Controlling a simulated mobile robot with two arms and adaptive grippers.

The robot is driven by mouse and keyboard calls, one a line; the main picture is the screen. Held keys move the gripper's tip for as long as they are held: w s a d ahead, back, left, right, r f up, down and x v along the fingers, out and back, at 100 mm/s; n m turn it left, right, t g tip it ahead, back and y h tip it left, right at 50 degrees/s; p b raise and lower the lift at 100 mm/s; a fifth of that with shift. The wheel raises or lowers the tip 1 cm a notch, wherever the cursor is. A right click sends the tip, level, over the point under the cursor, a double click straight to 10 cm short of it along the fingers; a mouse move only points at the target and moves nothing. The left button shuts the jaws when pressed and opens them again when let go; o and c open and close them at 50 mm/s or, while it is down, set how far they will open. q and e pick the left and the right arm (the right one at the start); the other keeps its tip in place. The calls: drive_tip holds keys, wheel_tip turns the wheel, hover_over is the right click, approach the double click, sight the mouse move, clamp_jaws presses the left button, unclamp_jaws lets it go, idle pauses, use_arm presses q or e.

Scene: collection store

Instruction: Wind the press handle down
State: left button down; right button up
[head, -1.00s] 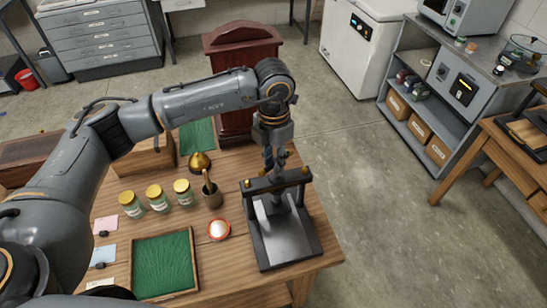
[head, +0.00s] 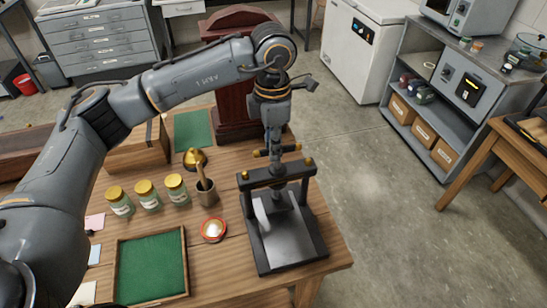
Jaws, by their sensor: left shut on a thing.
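The press (head: 291,243) stands on the wooden table near its right edge, with a black crossbar, two brass-topped posts and a grey bed. Its handle (head: 262,153) is a short bar with a brass end, set on the screw above the crossbar. My left gripper (head: 272,143) points down from above and is shut on the handle. Its fingers hide part of the bar. The lower screw and the plate under the crossbar show only partly. My right gripper is not in view.
Left of the press are a mortar with pestle (head: 207,193), a round red-rimmed dish (head: 213,229), several gold-lidded jars (head: 148,196), a brass bell-shaped object (head: 195,158) and a green-lined tray (head: 151,267). Bare floor (head: 390,220) lies to the right.

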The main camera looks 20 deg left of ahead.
use_arm(q)
drive_tip(key=m+b, duration=0.1)
drive_tip(key=b, duration=0.1)
drive_tip(key=m+b, duration=0.1)
drive_tip(key=m, duration=0.1)
drive_tip(key=shift+w+f+m+b, duration=0.2)
drive_tip(key=shift+m+b, duration=0.1)
drive_tip(key=shift+b, duration=0.1)
drive_tip(key=shift+w+r+m+b, duration=0.1)
drive_tip(key=shift+m+b, duration=0.55)
drive_tip(key=shift+m, duration=0.25)
drive_tip(key=shift+w+r+m+b, duration=0.1)
drive_tip(key=shift+m+b, duration=0.55)
drive_tip(key=shift+m, duration=0.25)
drive_tip(key=shift+a, duration=0.1)
drive_tip(key=c, duration=1.2)
unclamp_jaws()
drive_tip(key=shift+r, duration=0.1)
wheel_tip(320, 180, up, 12)
drive_tip(key=shift+f, duration=0.1)
drive_tip(key=shift+s, duration=0.1)
